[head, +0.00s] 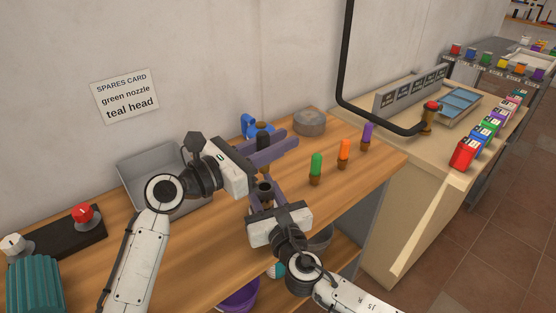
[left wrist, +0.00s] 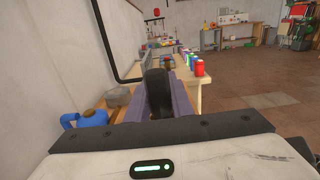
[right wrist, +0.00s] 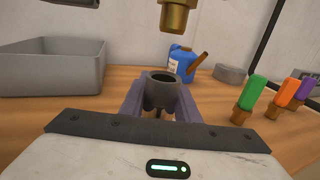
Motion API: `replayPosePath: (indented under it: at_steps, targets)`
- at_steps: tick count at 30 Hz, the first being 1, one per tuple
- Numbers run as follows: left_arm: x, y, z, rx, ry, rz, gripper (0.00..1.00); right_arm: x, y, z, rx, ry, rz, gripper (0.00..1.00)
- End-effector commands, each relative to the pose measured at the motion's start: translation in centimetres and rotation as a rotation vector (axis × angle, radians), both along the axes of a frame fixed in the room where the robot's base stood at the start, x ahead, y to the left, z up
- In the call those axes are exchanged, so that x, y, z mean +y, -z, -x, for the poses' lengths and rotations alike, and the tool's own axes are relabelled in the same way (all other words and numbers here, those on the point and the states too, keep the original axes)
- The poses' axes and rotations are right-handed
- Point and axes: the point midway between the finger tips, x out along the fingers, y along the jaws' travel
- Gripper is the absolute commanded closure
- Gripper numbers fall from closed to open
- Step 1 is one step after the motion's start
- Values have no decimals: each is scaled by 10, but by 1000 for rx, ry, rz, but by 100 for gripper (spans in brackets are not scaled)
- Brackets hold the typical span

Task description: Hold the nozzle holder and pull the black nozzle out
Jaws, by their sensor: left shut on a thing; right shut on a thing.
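The black nozzle (head: 262,136) is upright between the fingers of my left gripper (head: 272,146), which is shut on it. The nozzle also shows in the left wrist view (left wrist: 158,92). Its brass lower end (right wrist: 175,16) hangs at the top of the right wrist view, clear above the nozzle holder. The nozzle holder (right wrist: 162,88) is a dark grey cylinder with an open, empty top. My right gripper (head: 265,192) is shut around the holder (head: 265,186), below my left gripper. The holder's lower part is partly hidden by my fingers.
Green (head: 316,163), orange (head: 344,150) and purple (head: 367,134) nozzles stand to the right on the wooden bench. A blue oil can (right wrist: 183,62) and a round grey stone-like block (head: 310,121) are behind. A grey tray (head: 140,165) is at left. A spares card (head: 124,97) hangs on the wall.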

Motion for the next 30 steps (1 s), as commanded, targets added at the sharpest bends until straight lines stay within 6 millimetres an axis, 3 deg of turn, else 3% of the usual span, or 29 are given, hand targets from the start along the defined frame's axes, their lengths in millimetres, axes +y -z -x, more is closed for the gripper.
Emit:
replayPosePath:
  at_steps: [1, 6, 16, 17, 20, 30]
  targets:
    - [0, -12, 0, -6, -1, 2, 100, -1, 1, 0, 2, 1, 2, 96]
    - [0, -32, 0, -3, 0, 2, 100, -1, 1, 0, 2, 1, 2, 96]
    - [0, -37, 0, 1, -1, 1, 100, -1, 1, 0, 2, 1, 2, 96]
    - [0, -37, 0, 1, -1, 1, 100, -1, 1, 0, 2, 1, 2, 68]
    - [0, -37, 0, 0, -1, 1, 100, -1, 1, 0, 2, 1, 2, 51]
    - [0, -37, 0, 0, -1, 1, 100, -1, 1, 2, 1, 0, 0, 50]
